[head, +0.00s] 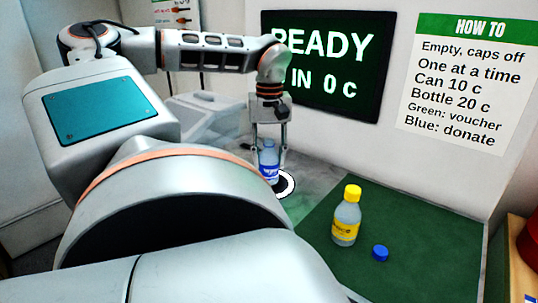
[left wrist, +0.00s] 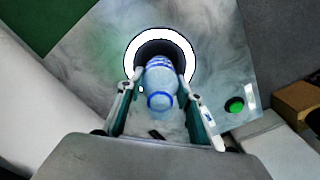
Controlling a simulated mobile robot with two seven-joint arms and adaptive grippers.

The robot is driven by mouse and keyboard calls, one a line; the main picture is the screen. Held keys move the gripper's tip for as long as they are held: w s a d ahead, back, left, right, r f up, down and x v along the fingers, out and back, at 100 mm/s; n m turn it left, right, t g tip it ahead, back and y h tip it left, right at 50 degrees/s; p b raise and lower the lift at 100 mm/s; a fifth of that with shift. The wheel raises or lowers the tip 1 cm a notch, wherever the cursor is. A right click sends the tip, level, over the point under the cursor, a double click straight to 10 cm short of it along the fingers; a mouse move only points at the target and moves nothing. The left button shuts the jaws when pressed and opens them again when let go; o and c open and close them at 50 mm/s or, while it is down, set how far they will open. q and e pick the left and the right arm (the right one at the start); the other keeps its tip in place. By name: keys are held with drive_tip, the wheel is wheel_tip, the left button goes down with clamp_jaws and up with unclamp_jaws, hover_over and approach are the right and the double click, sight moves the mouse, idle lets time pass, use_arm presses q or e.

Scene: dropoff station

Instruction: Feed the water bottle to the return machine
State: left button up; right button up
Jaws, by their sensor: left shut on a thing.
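The water bottle (head: 268,158), clear with a blue and white label, is in my left gripper (head: 268,140), which is shut on it. In the left wrist view the bottle (left wrist: 160,82) lies between the two fingers (left wrist: 160,100), its blue-ringed end towards the camera. Its far end points at the dark round opening with a white lit ring (left wrist: 187,52) in the return machine's grey panel (left wrist: 215,45). The ring (head: 286,184) shows just below the bottle in the head view. I cannot tell whether the far end is inside the opening. My right gripper is not in view.
A bottle with a yellow cap and label (head: 346,218) stands on the green mat (head: 410,230), with a loose blue cap (head: 380,253) beside it. A screen (head: 325,65) reads READY, IN 0 C. A rules sign (head: 465,80) hangs right. A green button (left wrist: 235,104) is on the panel.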

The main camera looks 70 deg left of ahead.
sight(269, 175)
use_arm(q)
drive_tip(key=shift+f+p, duration=0.25)
drive_tip(key=shift+p, duration=0.25)
idle(0.8)
drive_tip(key=shift+f+p, duration=0.3)
drive_tip(key=shift+f, duration=0.65)
idle(1.4)
drive_tip(key=shift+f+b, duration=0.6)
drive_tip(key=shift+f, duration=1.1)
idle(0.4)
drive_tip(key=o, duration=1.2)
drive_tip(key=shift+o, duration=0.2)
drive_tip(key=shift+r, duration=0.15)
